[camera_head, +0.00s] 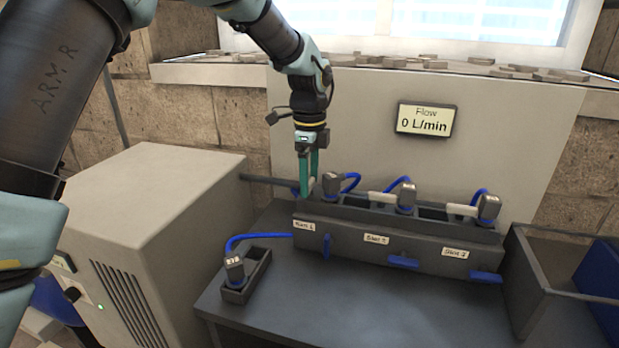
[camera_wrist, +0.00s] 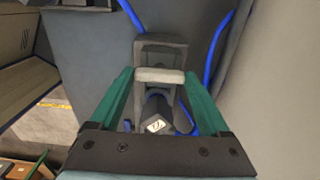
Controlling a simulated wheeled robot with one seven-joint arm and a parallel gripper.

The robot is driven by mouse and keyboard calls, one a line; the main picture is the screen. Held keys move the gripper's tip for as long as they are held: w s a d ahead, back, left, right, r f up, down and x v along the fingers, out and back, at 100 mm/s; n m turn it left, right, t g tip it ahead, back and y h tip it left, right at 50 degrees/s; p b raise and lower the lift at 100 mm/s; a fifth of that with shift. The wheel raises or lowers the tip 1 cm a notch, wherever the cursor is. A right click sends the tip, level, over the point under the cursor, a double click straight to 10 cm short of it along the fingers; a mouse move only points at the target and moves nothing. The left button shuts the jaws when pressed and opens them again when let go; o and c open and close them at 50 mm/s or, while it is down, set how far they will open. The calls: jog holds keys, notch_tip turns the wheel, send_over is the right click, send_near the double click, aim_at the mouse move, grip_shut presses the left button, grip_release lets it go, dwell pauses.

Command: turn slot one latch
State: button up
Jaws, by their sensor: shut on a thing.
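The slot one latch is a pale bar (camera_wrist: 160,75) at the left end of the dark slot block (camera_head: 345,238). In the wrist view it spans between the fingertips of my gripper (camera_wrist: 159,78), which is shut on it. In the head view my gripper (camera_head: 309,178) points down at the latch, just left of the slot one connector (camera_head: 332,184), and mostly hides the bar. The grey connector with a white mark also shows in the wrist view (camera_wrist: 156,122). The pale slot two (camera_head: 382,198) and slot three (camera_head: 460,210) bars lie along the row.
Below slot one a blue lever (camera_head: 327,246) hangs upright; the slot two (camera_head: 403,262) and slot three (camera_head: 486,277) levers lie level. A cabled connector (camera_head: 235,270) sits in a small holder. The panel display (camera_head: 425,119) reads 0 L/min. A bin (camera_head: 545,290) stands right, a cabinet (camera_head: 150,205) left.

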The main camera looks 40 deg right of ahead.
jog(key=c, duration=0.3)
jog(key=shift+n, duration=0.3)
jog(key=n, duration=1.3)
jog(key=shift+p, duration=0.3)
jog(key=shift+r+n, duration=0.15)
jog(key=shift+n, duration=1.95)
jog(key=shift+w, duration=0.1)
